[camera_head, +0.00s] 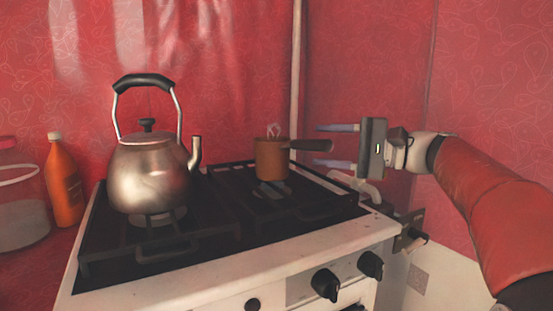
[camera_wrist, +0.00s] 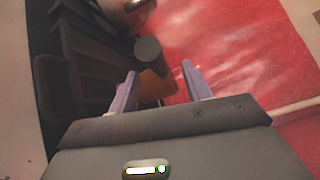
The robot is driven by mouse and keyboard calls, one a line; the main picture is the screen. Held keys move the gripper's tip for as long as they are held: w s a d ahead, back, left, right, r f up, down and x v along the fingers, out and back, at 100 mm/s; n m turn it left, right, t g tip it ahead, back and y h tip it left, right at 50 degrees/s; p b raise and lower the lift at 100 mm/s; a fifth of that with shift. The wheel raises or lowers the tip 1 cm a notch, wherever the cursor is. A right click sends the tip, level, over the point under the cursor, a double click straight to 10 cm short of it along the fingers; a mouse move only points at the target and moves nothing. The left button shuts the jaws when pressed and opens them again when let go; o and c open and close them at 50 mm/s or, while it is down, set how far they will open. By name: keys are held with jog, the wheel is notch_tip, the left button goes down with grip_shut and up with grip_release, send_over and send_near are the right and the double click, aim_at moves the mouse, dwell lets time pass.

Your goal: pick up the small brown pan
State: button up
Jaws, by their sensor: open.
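The small brown pan (camera_head: 271,160) stands upright on the back right burner of the stove. Its dark handle (camera_head: 308,145) points right, toward my gripper (camera_head: 338,145). My gripper is open, with its two fingers reaching left, one beyond and one nearer than the handle's end in the head view. I see nothing held, and I cannot tell whether a finger touches the handle.
A steel kettle (camera_head: 150,172) stands on the left burner. An orange bottle (camera_head: 63,180) and a glass jar (camera_head: 20,212) are left of the stove (camera_head: 225,270). A red patterned wall (camera_head: 235,60) is close behind. A pale pipe (camera_head: 297,70) rises behind the pan.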

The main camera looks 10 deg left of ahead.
aim_at(307, 144)
jog(key=x, duration=0.4)
jog(key=shift+a+f, duration=0.1)
jog(key=shift+a, duration=0.1)
jog(key=shift+c, duration=0.4)
grip_shut()
